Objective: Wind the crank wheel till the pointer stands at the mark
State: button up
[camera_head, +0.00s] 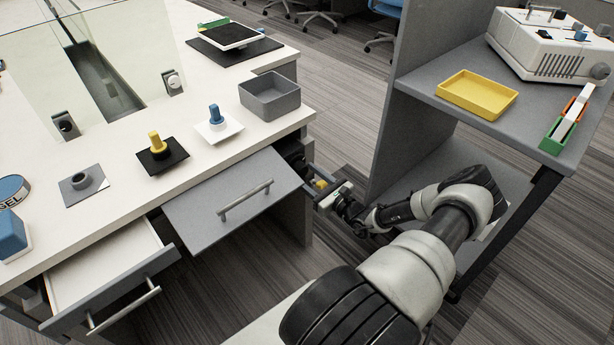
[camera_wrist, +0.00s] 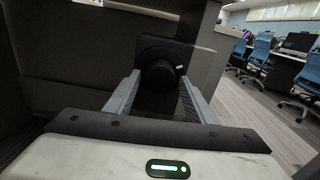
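A dark round part, which looks like the crank wheel (camera_head: 294,159), sits low at the right end of the white desk, partly hidden by the desk and the open drawer front. A small yellow piece (camera_head: 320,183) shows beside my gripper (camera_head: 324,190). In the wrist view, a black square plate (camera_wrist: 204,62) carries a dark round hub (camera_wrist: 158,76) with a small pale tick (camera_wrist: 180,69) at its right. My gripper (camera_wrist: 158,97) faces the hub with its two fingers apart, one on each side. I cannot tell whether they touch anything. Pointer and mark are not clearly readable.
The grey drawer front (camera_head: 236,200) stands out just left of my gripper; another drawer (camera_head: 110,275) is open further left. A grey shelf unit (camera_head: 400,130) with a yellow tray (camera_head: 477,94) stands close on the right. Blue chairs (camera_wrist: 260,50) are beyond.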

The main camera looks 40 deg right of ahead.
jog(key=c, duration=0.8)
jog(key=shift+m, duration=0.4)
jog(key=m, duration=0.3)
jog(key=shift+a+m+p, duration=0.1)
jog(key=shift+m+p, duration=0.25)
jog(key=shift+m, duration=0.05)
jog(key=m, duration=0.4)
jog(key=shift+m, duration=0.3)
jog(key=m, duration=0.4)
jog(key=shift+a, duration=0.1)
jog(key=shift+s+r+m+b, duration=0.1)
jog(key=shift+m+b, duration=0.2)
jog(key=shift+m, duration=1.9)
